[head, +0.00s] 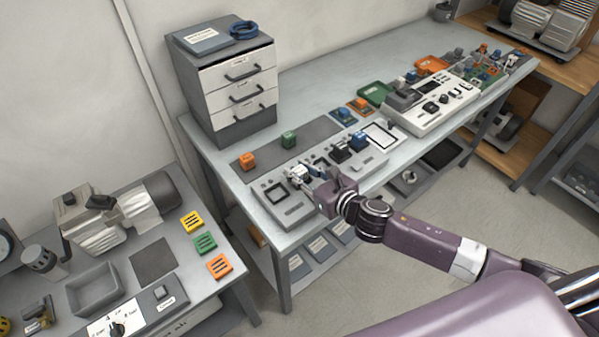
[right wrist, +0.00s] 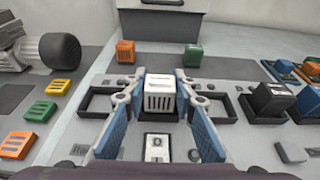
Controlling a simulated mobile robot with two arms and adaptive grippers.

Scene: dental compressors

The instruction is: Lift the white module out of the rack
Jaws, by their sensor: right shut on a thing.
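The white module (right wrist: 159,97), a small block with slits in its front, sits between the fingertips of my right gripper (right wrist: 160,100) in the right wrist view. The gripper is shut on it, a blue-padded finger on each side. In the head view the module (head: 298,173) shows just past my right gripper (head: 311,180), at the left part of the grey rack (head: 292,214). The fingers and module hide what is directly under it, so I cannot tell whether its base is clear of the rack. My left gripper is not in view.
An orange block (head: 247,161) and a green block (head: 289,140) stand on a dark mat behind the rack. Dark and blue modules (head: 359,140) stand to the right. A drawer cabinet (head: 238,90) stands at the back left. A white device (head: 437,103) is farther right.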

